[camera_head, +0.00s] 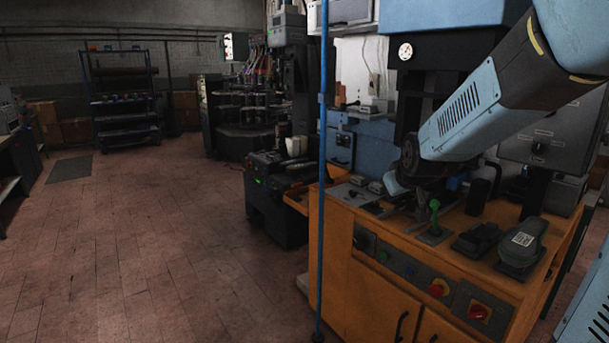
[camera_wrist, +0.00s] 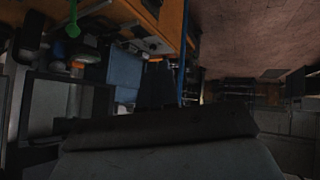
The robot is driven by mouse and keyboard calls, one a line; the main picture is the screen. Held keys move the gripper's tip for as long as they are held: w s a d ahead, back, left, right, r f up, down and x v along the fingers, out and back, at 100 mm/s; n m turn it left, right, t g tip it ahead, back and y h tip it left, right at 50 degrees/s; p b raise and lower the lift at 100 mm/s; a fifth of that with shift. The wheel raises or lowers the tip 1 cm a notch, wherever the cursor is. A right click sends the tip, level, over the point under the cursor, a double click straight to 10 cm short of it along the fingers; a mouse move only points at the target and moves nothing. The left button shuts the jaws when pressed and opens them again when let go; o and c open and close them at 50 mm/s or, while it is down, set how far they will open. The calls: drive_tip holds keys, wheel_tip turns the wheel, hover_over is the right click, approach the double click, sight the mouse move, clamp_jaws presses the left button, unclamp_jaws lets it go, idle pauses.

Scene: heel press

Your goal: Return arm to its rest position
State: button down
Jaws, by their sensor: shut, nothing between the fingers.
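My light blue and dark arm reaches in from the upper right of the head view. Its wrist is bent down over the orange cabinet (camera_head: 375,285). My gripper (camera_head: 420,208) is small and dark there, low over the cabinet top, just left of a green-knobbed lever (camera_head: 434,212). It looks shut and holds nothing that I can see. Whether its tips touch anything is hard to tell. The wrist view is turned over; a large grey surface fills its lower part, and the green knob (camera_wrist: 73,20) shows at the upper left.
A blue pole (camera_head: 322,130) stands at the cabinet's left front corner. A grey-topped shoe-like form (camera_head: 522,243) lies on the cabinet's right side. The press head (camera_head: 455,20) hangs above, behind my arm. The tiled floor (camera_head: 170,230) at left is open.

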drive_tip(key=s+r+m+g, duration=0.2)
drive_tip(key=s, duration=1.1)
drive_tip(key=s+d+r+m+g, duration=0.1)
drive_tip(key=s+r, duration=0.1)
drive_tip(key=s, duration=1.1)
drive_tip(key=shift+d+r+m+g, duration=0.2)
drive_tip(key=shift+d+m+g, duration=0.05)
drive_tip(key=shift+m+g, duration=0.15)
idle(3.2)
